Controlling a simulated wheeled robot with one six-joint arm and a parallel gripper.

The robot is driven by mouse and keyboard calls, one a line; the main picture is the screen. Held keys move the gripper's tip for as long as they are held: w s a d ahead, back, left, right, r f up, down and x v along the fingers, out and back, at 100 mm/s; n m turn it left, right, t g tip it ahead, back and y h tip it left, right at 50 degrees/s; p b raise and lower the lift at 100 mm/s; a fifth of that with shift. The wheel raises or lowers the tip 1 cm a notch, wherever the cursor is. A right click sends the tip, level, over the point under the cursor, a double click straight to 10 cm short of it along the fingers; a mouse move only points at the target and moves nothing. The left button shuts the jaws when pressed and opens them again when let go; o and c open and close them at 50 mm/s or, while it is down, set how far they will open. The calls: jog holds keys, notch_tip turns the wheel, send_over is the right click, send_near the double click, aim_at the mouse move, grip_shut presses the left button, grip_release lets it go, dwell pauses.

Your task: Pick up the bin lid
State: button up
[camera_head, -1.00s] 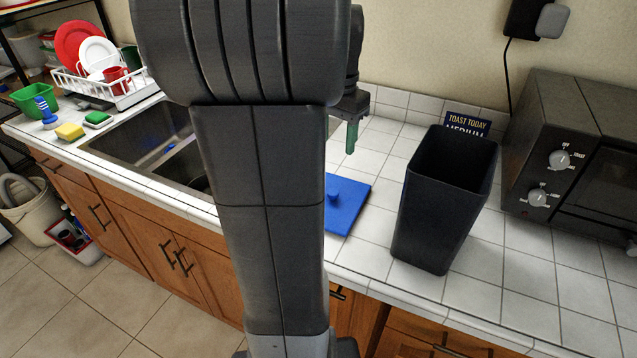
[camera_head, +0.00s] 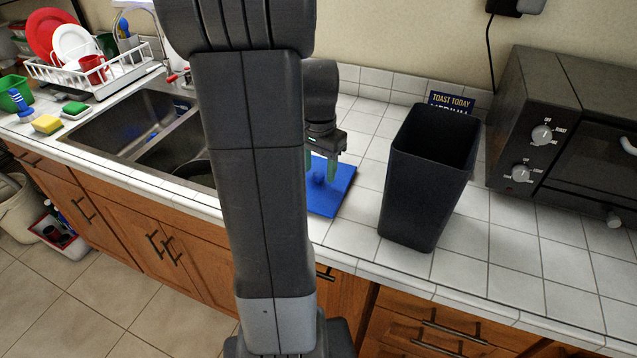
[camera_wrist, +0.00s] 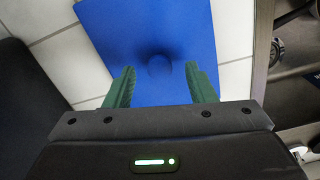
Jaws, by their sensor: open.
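The bin lid (camera_head: 333,196) is a flat blue square with a small round knob in its middle. It lies on the white tiled counter, left of the black bin. My gripper (camera_head: 322,172) is open and points down over the lid. In the wrist view the lid (camera_wrist: 150,25) fills the upper middle, and its knob sits between and a little beyond the two green fingers of my gripper (camera_wrist: 160,88). I cannot tell exactly how high the fingertips are above the lid. My arm hides the lid's left edge in the head view.
The open black bin (camera_head: 425,190) stands upright just right of the lid. A dark toaster oven (camera_head: 570,130) is farther right, with a sign (camera_head: 452,101) behind the bin. The sink (camera_head: 150,130) is at left, with a white dish rack (camera_head: 105,75) behind it.

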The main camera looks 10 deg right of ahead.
jog(key=shift+f, duration=0.4)
jog(key=shift+c, duration=0.4)
jog(key=c, duration=1)
jog(key=shift+r, duration=0.1)
